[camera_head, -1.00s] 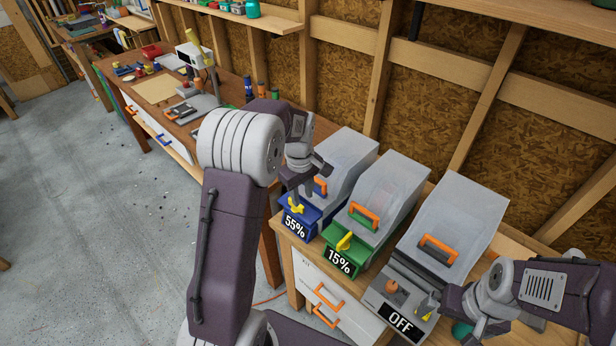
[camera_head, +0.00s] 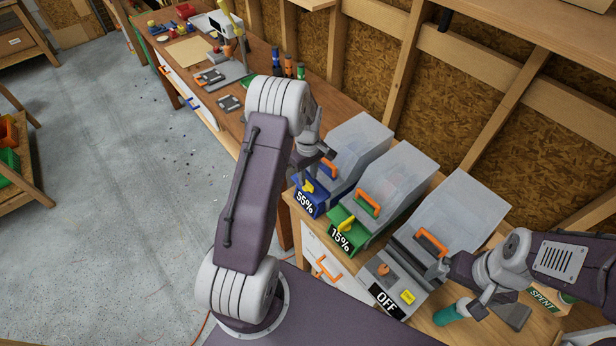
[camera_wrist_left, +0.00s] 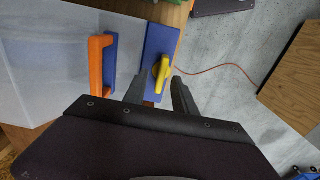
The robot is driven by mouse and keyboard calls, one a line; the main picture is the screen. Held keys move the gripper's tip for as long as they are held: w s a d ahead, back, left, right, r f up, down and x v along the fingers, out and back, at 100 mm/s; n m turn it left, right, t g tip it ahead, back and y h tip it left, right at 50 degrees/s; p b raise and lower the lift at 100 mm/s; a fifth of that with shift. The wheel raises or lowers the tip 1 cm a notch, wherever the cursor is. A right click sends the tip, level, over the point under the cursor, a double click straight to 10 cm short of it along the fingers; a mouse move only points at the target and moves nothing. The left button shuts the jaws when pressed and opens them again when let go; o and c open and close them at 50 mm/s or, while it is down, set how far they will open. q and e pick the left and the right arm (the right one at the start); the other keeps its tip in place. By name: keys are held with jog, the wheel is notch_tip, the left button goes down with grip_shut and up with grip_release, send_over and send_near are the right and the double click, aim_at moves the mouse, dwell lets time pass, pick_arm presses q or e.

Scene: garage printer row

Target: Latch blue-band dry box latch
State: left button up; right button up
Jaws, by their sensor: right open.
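The blue-band dry box (camera_head: 358,140) has a clear grey lid, an orange handle and a blue front band (camera_head: 317,205) marked 55%. Its yellow latch (camera_head: 307,187) sits on that band and also shows in the left wrist view (camera_wrist_left: 161,72). My left gripper (camera_head: 310,174) is over the band, close to the latch. In the left wrist view its fingers (camera_wrist_left: 158,92) are apart, with the latch between and just beyond the tips; I cannot tell whether they touch it. My right gripper (camera_head: 456,290) is open beside the OFF box, far from the blue band.
The green-band box (camera_head: 392,180) marked 15% stands right of the blue one, with its own yellow latch (camera_head: 346,226). Further right is a grey box (camera_head: 455,215) marked OFF. A teal cylinder (camera_head: 449,315) and a SPENT box (camera_head: 546,300) are near my right arm.

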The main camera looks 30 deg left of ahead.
aim_at(307, 188)
pick_arm(q)
jog(key=shift+s+a+f, duration=0.1)
jog(key=shift+a+f, duration=0.05)
jog(key=shift+f, duration=0.5)
jog(key=shift+s+a+f, duration=0.1)
jog(key=shift+f, duration=0.5)
jog(key=shift+w+d, duration=0.1)
jog(key=shift+d, duration=0.05)
grip_shut()
